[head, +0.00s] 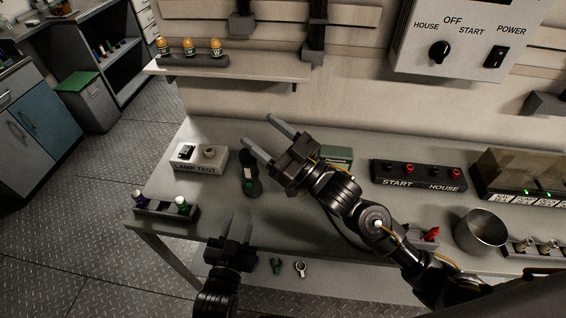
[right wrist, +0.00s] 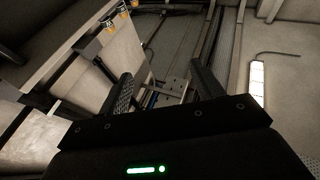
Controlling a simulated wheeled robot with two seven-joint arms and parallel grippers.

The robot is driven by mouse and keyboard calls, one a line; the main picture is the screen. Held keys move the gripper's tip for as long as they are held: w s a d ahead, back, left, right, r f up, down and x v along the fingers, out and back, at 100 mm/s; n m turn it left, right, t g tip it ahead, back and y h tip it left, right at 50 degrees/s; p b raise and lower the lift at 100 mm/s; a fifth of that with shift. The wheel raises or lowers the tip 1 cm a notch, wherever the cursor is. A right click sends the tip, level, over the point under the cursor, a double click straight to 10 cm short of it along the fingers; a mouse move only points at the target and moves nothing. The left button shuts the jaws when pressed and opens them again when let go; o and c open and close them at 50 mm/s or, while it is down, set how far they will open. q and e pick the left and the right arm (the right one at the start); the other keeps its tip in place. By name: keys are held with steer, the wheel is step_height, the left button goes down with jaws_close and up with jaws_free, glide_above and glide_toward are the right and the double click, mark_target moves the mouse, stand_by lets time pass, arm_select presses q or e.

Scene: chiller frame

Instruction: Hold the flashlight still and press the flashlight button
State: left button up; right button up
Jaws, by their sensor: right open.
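A dark flashlight-like object (head: 250,178) stands or lies on the grey table, just right of the white lamp test box (head: 201,158). A light patch shows on its side; I cannot make out its button. My right gripper (head: 256,129) is open and empty, its fingers pointing up and left above and behind this object. The right wrist view shows its two fingers spread (right wrist: 161,80) with nothing between them. My left gripper (head: 238,219) is open and empty near the table's front edge, in front of the object, fingers pointing away from me.
A dark holder (head: 166,211) with two small items stands at the front left. A START/HOUSE block (head: 418,176), a metal cup (head: 481,232) and a green box (head: 336,155) stand to the right. A shelf (head: 270,68) with several yellow-topped items hangs behind.

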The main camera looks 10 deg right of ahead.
mark_target(255, 160)
steer(key=s+d+f+g+h, duration=0.2)
steer(key=d+f+g+h, duration=0.1)
steer(key=f, duration=0.9)
arm_select(q)
steer(key=shift+a, duration=0.1)
arm_select(e)
steer(key=x, duration=1.1)
steer(key=shift+r, duration=0.4)
steer(key=shift+c, duration=0.5)
steer(key=c, duration=1.2)
arm_select(q)
jaws_close()
